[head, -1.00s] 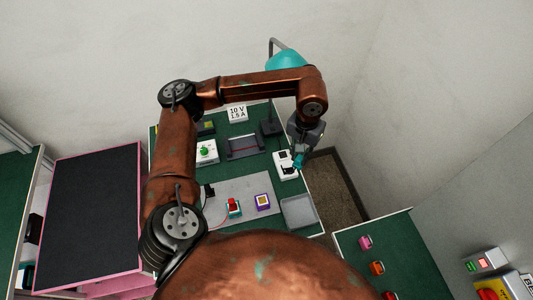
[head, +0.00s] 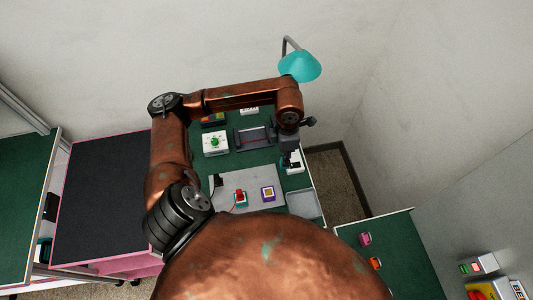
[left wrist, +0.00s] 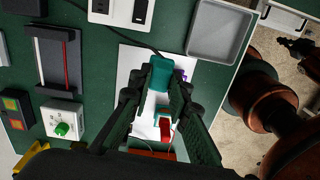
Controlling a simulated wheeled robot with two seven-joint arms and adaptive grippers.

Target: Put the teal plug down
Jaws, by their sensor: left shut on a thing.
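My left gripper (left wrist: 160,85) is shut on the teal plug (left wrist: 160,72), which sits between its fingertips in the left wrist view. In the head view the left gripper (head: 287,157) hangs over the workbench beside the white socket block (head: 295,168), and the plug cannot be made out. In the wrist view the held plug appears over the pale grey plate (left wrist: 128,70); its height above it is hard to tell. A red piece (left wrist: 166,128) shows between the fingers, below the plug in the picture. My right gripper is not in view.
A grey tray (head: 303,203) is at the bench's front right. A white box with a green knob (head: 215,142) is behind. A teal lamp (head: 300,67) rises at the back.

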